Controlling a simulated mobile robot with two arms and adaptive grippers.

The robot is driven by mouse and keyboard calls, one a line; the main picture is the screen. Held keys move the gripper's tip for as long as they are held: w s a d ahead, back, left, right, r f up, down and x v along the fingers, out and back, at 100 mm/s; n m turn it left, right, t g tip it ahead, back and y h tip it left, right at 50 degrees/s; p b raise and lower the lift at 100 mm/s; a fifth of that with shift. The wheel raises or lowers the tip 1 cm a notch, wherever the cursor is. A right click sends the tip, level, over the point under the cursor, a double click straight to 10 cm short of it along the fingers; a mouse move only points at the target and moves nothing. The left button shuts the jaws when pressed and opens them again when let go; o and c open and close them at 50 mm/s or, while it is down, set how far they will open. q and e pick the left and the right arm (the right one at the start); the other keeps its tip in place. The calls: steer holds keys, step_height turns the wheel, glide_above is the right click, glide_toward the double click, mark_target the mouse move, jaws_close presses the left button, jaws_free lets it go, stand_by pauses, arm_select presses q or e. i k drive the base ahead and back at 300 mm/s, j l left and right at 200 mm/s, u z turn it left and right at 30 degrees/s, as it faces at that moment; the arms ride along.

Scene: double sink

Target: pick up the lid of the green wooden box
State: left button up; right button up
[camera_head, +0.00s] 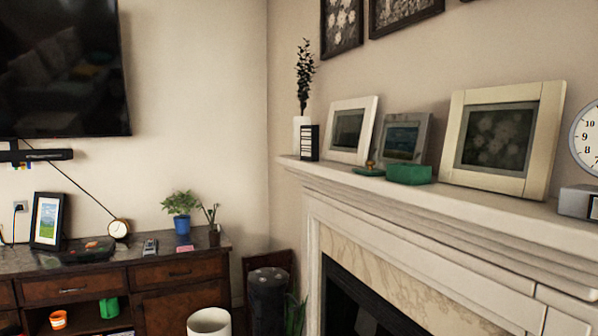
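A green box (408,174) sits on the white mantel shelf, in front of a small grey picture frame. Just left of it lies a small, flat green piece (370,170) with a brownish knob on top. It looks like a lid, apart from the box, but it is too small to be sure. Neither of my grippers is in view.
The mantel (470,205) also holds white-framed pictures (502,137), a vase with a plant (301,133) and a clock (588,135). A wooden cabinet (180,272) stands at the left. A white bin (209,322) and dark cylinder (267,298) stand below.

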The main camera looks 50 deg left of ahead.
mark_target(369, 171)
steer(key=u, duration=1.3)
